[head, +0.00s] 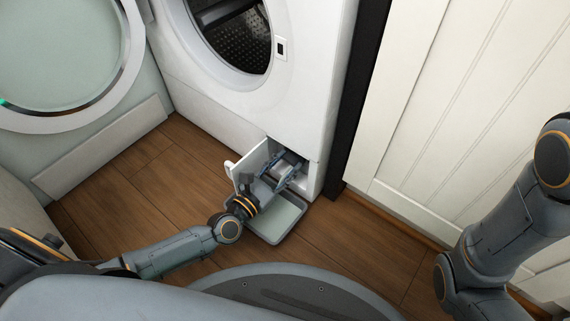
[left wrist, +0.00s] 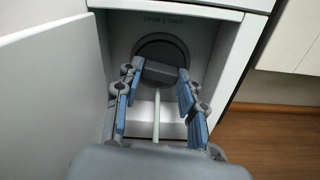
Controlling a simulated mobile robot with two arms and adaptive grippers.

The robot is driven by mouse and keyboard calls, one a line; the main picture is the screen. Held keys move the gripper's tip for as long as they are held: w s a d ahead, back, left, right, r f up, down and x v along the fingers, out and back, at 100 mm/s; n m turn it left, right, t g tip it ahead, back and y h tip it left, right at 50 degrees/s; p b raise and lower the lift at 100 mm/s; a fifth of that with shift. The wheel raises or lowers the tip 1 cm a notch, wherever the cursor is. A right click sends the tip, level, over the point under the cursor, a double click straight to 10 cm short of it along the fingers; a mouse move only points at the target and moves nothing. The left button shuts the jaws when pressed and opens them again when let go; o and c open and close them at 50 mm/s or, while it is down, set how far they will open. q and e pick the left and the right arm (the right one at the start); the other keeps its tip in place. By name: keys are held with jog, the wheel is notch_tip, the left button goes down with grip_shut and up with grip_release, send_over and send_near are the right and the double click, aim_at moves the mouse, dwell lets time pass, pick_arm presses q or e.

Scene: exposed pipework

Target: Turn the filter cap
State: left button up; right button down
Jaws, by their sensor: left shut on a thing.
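The filter cap (left wrist: 160,48) is a dark grey round cap with a raised grip bar. In the head view the left gripper (head: 289,170) is at the open hatch and hides the cap. My right arm shows at the right, but its gripper is out of view.
The hatch door (head: 250,165) stands open at the left of the recess. A shallow grey tray (head: 284,229) lies on the wooden floor below. A pale thin tube (left wrist: 157,115) shows beneath the cap. White panelled cabinets (head: 440,120) stand at the right.

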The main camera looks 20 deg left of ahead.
dwell(0.3)
pick_arm(q)
jog(key=o, duration=1.2)
jog(key=shift+c, duration=0.2)
jog(key=v, duration=0.7)
jog(key=shift+s, duration=0.3)
jog(key=shift+s+a, duration=0.1)
jog(key=shift+a, duration=0.05)
